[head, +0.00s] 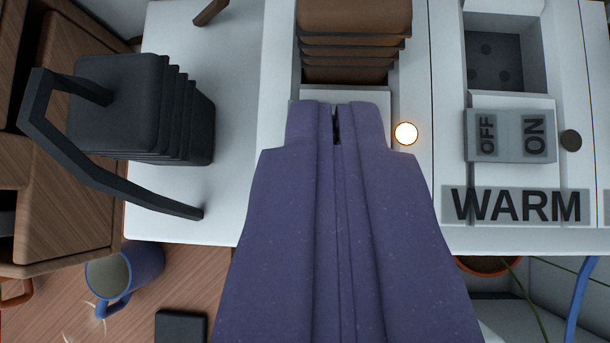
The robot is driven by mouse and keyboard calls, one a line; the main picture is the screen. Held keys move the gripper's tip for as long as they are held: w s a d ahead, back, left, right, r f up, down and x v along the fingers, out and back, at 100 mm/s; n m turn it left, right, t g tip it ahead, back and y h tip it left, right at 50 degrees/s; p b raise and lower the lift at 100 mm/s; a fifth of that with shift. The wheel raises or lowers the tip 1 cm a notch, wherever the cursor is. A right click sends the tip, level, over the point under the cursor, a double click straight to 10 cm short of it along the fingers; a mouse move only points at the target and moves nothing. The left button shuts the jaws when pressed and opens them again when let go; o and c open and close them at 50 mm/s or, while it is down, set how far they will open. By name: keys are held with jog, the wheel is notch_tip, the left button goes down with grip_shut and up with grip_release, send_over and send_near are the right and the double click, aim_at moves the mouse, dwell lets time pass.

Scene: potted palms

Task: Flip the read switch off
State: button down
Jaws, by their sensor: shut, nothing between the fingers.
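My purple gripper (337,122) is shut and empty, pointing up the picture over a white panel (415,60). It covers the panel area left of a small glowing round lamp (405,133). Any switch or label there is hidden, so I cannot read the word "read" or see that switch's position. I cannot tell whether the fingertips touch the panel. To the right, a grey rocker switch (509,135) marked OFF and ON sits above a plate (516,205) reading WARM. The round lamp (571,140) beside it is dark.
A brown ribbed block (354,40) stands just beyond the fingertips. A black ribbed piece (125,100) with a bent black handle (95,170) is at the left. A dark recess (497,60) is at upper right.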

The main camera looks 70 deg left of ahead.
jog(key=a+p+v, duration=0.1)
jog(key=p+v, duration=0.1)
jog(key=v, duration=0.9)
jog(key=shift+s+a+r, duration=0.2)
jog(key=shift+a+r, duration=0.05)
jog(key=shift+r, duration=0.15)
jog(key=shift+w, duration=0.1)
